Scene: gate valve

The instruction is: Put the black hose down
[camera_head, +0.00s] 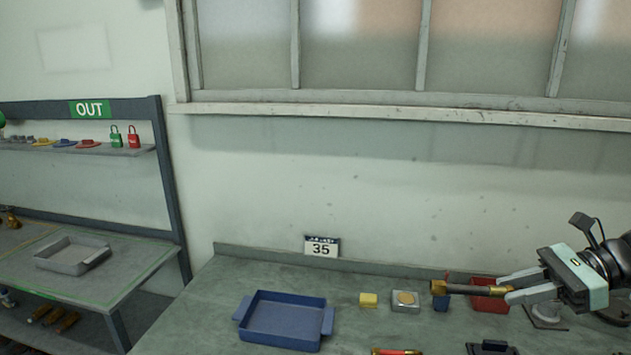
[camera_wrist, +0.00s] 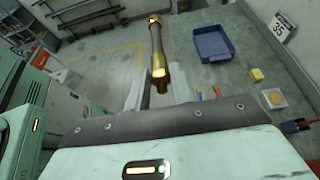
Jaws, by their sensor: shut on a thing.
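The black hose (camera_head: 468,288) is a short dark tube with brass fittings on its ends. My gripper (camera_head: 509,290) is shut on it at one end, at the right of the head view. The hose sticks out leftward from the fingers, roughly level, and appears held above the grey-green bench (camera_head: 240,346). In the wrist view, the hose (camera_wrist: 157,45) extends away from my gripper (camera_wrist: 158,88), with the near brass fitting between the fingers and the far brass end free.
A blue tray (camera_head: 285,318) lies empty on the bench, left of the hose; it also shows in the wrist view (camera_wrist: 213,46). A shelf unit marked OUT (camera_head: 90,109) stands left.

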